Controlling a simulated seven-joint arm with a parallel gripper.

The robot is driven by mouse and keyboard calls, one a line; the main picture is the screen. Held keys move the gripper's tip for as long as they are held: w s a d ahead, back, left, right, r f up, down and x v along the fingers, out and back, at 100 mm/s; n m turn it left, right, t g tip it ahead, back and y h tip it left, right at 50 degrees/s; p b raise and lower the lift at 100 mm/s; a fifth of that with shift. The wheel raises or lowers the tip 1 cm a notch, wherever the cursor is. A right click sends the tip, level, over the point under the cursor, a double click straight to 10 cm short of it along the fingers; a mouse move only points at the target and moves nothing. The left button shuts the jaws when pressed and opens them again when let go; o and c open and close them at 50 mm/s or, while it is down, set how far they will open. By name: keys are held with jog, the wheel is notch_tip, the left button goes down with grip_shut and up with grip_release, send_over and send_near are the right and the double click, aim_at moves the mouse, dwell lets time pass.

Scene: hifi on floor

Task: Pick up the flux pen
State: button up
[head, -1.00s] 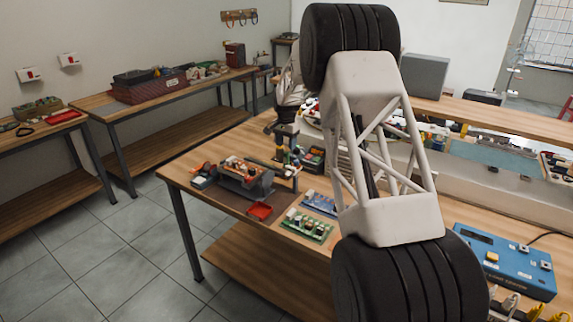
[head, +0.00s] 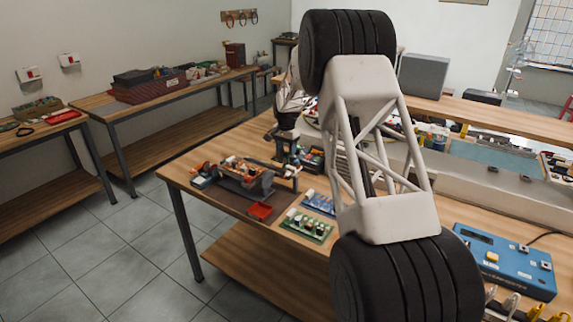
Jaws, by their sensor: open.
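My gripper (head: 289,156) is at the end of my arm, over the back part of the near wooden workbench (head: 228,143). It is open, small in the head view and partly merged with the clutter around it. It is just right of and behind a grey holder (head: 245,181) with orange parts on it. I cannot make out the flux pen for certain among the small items around the gripper. My arm hides much of the bench to the right.
A blue instrument box (head: 505,262) stands at the right. Bare wood lies left of and behind the holder.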

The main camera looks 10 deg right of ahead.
jog(key=shift+f, duration=2.55)
jog(key=shift+c, duration=0.3)
jog(key=c, duration=0.9)
jog(key=shift+o, duration=0.2)
jog(key=shift+r, duration=0.2)
jog(key=shift+r, duration=4.8)
